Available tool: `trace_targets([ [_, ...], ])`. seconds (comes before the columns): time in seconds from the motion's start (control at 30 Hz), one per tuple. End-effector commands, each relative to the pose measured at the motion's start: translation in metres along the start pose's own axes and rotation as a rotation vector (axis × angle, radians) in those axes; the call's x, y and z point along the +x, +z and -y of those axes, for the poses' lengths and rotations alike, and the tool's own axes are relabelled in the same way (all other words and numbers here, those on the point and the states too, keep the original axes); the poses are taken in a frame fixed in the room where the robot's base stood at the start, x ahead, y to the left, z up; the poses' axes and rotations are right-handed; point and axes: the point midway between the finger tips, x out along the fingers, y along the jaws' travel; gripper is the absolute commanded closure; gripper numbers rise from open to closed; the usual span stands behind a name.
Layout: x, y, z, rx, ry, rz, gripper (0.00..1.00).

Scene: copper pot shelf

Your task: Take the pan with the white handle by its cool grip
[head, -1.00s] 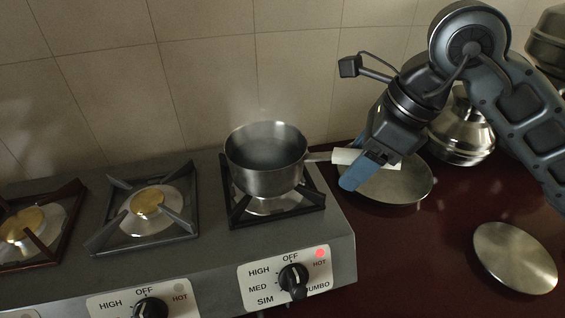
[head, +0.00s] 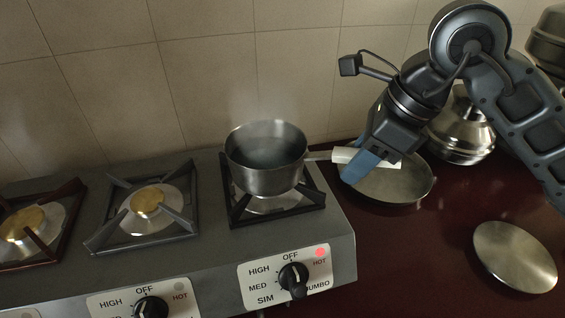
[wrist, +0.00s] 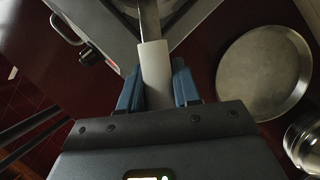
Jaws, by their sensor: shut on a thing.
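The steel pan (head: 266,165) with the white handle (head: 345,155) sits on the right burner, with water in it and faint steam above. Its handle points right, with bare metal near the pan and a white sleeve further out. My gripper (head: 362,163) is shut on the white sleeve. In the wrist view, the white handle (wrist: 155,72) lies between the two blue fingers of my gripper (wrist: 157,85). The pan body is mostly out of the wrist view.
The right knob (head: 293,279) has a lit red HOT light (head: 320,252). A shallow round pan (head: 405,182) lies on the dark red counter below my gripper. A round lid (head: 515,257) lies at the right; a steel pot (head: 461,130) stands behind.

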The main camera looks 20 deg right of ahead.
Motion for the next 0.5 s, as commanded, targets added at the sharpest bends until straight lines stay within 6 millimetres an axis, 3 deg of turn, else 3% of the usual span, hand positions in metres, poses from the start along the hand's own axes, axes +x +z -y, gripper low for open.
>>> trace_targets([
  [0.33, -0.004, 0.002, 0.001, -0.001, -0.003, 0.004, 1.0],
  [0.5, -0.015, 0.006, 0.001, -0.002, -0.005, 0.003, 1.0],
])
